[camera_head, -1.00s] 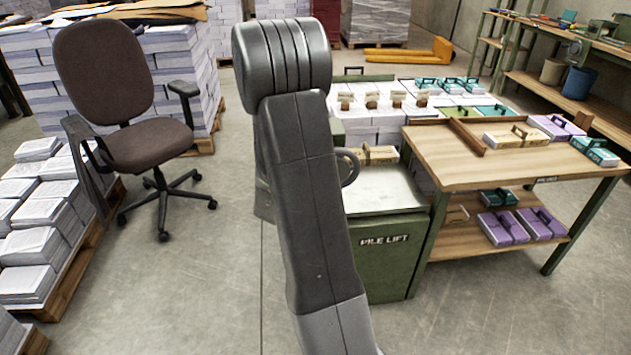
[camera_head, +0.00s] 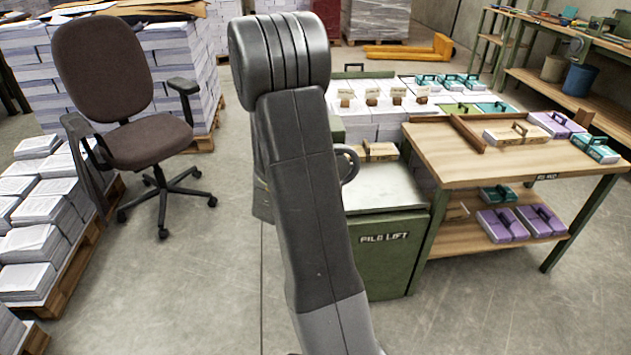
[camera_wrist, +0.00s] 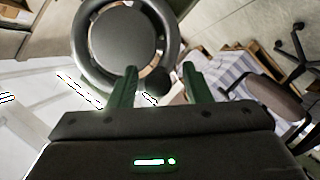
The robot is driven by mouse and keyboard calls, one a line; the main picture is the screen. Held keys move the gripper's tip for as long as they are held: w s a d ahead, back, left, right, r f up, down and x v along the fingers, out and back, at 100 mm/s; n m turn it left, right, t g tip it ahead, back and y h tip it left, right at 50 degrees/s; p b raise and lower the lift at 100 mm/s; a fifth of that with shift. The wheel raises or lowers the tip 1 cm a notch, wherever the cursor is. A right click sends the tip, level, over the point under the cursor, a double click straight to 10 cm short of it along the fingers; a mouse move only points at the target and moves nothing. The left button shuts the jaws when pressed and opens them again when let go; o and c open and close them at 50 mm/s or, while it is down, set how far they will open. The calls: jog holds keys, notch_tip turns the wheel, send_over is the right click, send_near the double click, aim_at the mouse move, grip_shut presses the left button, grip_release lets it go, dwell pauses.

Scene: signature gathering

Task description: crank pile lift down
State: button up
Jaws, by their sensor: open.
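The green pile lift (camera_head: 390,262), lettered PILE LIFT, stands at the centre of the head view with a pale top (camera_head: 388,188). A grey ring, apparently the crank wheel (camera_head: 352,165), shows partly behind my arm. In the wrist view the crank wheel (camera_wrist: 165,22) is a dark ring around a round hub, with a dark knob (camera_wrist: 157,82) at its lower edge. My gripper (camera_wrist: 161,80) is open, its green fingers apart on either side of the knob in the picture. I cannot tell whether they touch it. My arm hides the gripper in the head view.
A wooden table (camera_head: 500,158) with wrapped bundles stands right of the lift. A wrapped bundle (camera_head: 376,152) lies at the back of the lift top. A brown office chair (camera_head: 150,150) and paper stacks (camera_head: 35,235) are on the left. Open floor (camera_head: 215,270) lies between.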

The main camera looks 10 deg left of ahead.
jog(key=v, duration=1.2)
jog(key=shift+s+r+p, duration=0.15)
jog(key=shift+s+p, duration=0.25)
jog(key=x, duration=1.4)
jog(key=shift+b, duration=0.4)
jog(key=shift+s, duration=0.15)
